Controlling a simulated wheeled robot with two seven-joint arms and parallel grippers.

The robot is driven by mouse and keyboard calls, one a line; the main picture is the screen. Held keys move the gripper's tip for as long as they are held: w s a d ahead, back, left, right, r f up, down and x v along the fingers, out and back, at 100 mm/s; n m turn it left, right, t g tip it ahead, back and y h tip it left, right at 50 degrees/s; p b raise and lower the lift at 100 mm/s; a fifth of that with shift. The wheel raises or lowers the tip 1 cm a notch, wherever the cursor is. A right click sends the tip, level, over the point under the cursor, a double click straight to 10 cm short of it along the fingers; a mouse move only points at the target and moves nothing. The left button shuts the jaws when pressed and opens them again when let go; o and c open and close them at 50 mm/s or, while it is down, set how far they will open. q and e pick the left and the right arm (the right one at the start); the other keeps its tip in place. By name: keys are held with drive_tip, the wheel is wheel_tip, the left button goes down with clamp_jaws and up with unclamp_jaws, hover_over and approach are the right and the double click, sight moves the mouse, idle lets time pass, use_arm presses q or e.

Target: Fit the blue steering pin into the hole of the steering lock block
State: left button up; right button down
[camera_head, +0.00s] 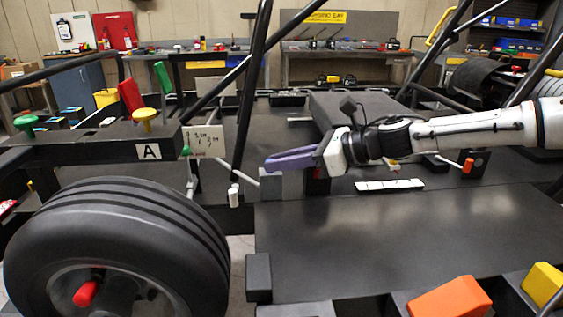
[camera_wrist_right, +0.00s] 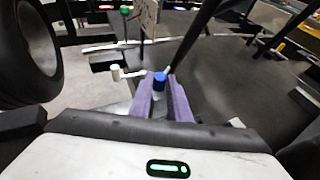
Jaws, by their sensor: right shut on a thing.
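My right gripper (camera_head: 272,164) reaches in from the right in the head view, its purple fingers level and pointing left. In the right wrist view its fingers (camera_wrist_right: 160,92) are shut on the blue steering pin (camera_wrist_right: 159,80), whose blue top shows between the tips. I cannot make out the pin in the head view. A grey block (camera_head: 270,187) stands just below the fingertips; it may be the steering lock block, and no hole is visible in it. Whether the pin touches the block, I cannot tell. My left gripper is not in view.
A white-capped post (camera_head: 233,195) stands left of the block and also shows in the right wrist view (camera_wrist_right: 116,73). A large black tyre (camera_head: 120,250) fills the lower left. Black frame tubes (camera_head: 255,80) rise behind.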

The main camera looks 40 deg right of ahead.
drive_tip(key=c, duration=1.6)
unclamp_jaws()
drive_tip(key=shift+s+d+r, duration=0.1)
drive_tip(key=shift+r, duration=0.05)
drive_tip(key=shift+p+v, duration=0.6)
drive_tip(key=shift+v, duration=4.35)
